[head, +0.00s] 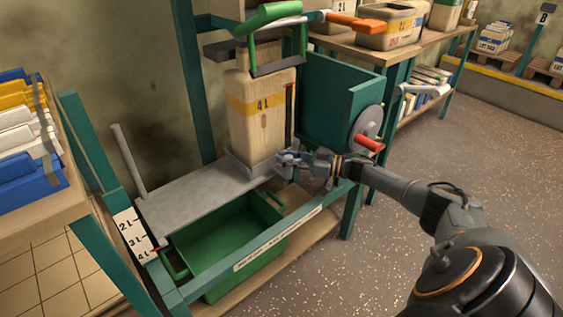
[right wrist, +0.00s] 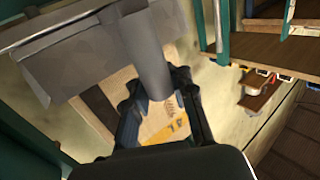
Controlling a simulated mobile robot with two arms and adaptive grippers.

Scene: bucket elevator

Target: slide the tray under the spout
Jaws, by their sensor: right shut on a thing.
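A green tray (head: 232,240) with a handle at each end sits low in the teal frame, partly under a flat grey metal plate (head: 195,203). A beige 4 L container (head: 262,115) stands above the plate, with a grey collar (head: 250,168) at its foot; I cannot tell for sure which part is the spout. My right gripper (head: 290,160) is at the plate's right end, beside the collar. In the right wrist view my right gripper (right wrist: 157,98) is shut on a thick grey round bar (right wrist: 145,50). My left gripper is not in view.
A scale marked in litres (head: 133,236) is on the frame's left post. A grey wheel with a red handle (head: 368,132) is right of the container. The speckled floor (head: 460,130) at the right is clear.

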